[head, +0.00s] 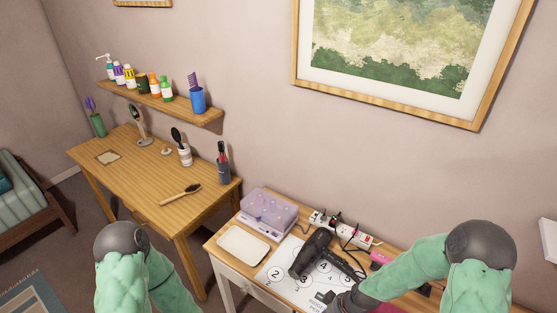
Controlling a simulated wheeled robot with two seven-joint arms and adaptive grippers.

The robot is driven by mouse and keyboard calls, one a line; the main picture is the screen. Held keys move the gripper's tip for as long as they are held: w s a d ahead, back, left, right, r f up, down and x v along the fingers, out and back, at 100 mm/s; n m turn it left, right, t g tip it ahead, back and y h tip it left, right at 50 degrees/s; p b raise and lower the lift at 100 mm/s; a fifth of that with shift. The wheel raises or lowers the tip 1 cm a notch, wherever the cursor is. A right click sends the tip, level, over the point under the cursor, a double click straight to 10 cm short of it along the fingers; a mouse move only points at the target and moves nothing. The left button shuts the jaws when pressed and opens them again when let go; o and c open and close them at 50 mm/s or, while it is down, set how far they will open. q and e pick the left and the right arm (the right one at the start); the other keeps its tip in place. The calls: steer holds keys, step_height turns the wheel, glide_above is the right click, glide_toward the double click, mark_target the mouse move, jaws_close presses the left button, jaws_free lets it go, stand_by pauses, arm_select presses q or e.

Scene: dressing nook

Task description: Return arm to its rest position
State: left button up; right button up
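My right arm comes in from the lower right, over the right-hand table. Its dark gripper (335,300) is at the bottom edge of the head view, low over the front of a white numbered sheet (276,259). The gripper is small and partly cut off, so its fingers cannot be made out. A black hair dryer (314,252) lies on the sheet just behind it; I cannot tell whether they touch. My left arm shows at the lower left in front of the wooden table, and its gripper is out of view.
A white tray (243,246), a purple-lidded box (268,208) and a power strip (357,237) with plugs and cables crowd the right-hand table (222,246). A pink item (379,259) lies near my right forearm. The left wooden table (135,180) holds a brush (180,195).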

steer(key=s+a+f+m+g+b, duration=0.1)
steer(key=s+a+f+m+b, duration=0.2)
steer(key=s+f, duration=0.8)
steer(key=s+a+m, duration=0.1)
steer(key=a+m, duration=0.1)
steer(key=m, duration=0.2)
steer(key=shift+a+f, duration=0.15)
steer(key=shift+a, duration=0.2)
steer(key=shift+s+r, duration=0.1)
steer(key=shift+r, duration=0.3)
